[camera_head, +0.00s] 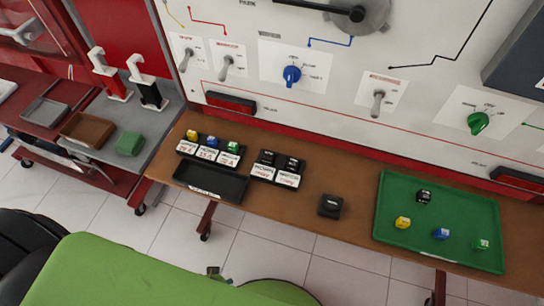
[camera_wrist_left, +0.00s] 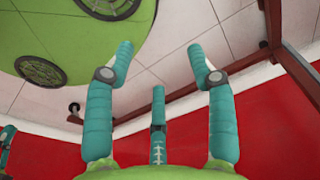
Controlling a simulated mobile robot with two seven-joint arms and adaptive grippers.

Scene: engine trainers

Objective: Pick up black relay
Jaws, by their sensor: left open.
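Several black relays show in the head view. One black relay (camera_head: 330,206) stands alone on the brown table. Another black relay (camera_head: 424,196) lies on the green tray (camera_head: 385,215). Two more, the left (camera_head: 266,157) and the right (camera_head: 293,163), sit in a black holder with white labels. My left gripper (camera_wrist_left: 163,62) is open and empty in the left wrist view, with floor and red panel behind it and no relay near it. A teal part at that view's left edge looks like a bit of my right gripper; its jaws cannot be made out.
Yellow (camera_head: 403,222), blue (camera_head: 441,233) and green (camera_head: 482,244) blocks lie on the green tray. An empty black tray (camera_head: 210,192) sits at the table's front left. The trainer panel (camera_head: 335,75) with levers and knobs rises behind. The table is bare around the lone relay.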

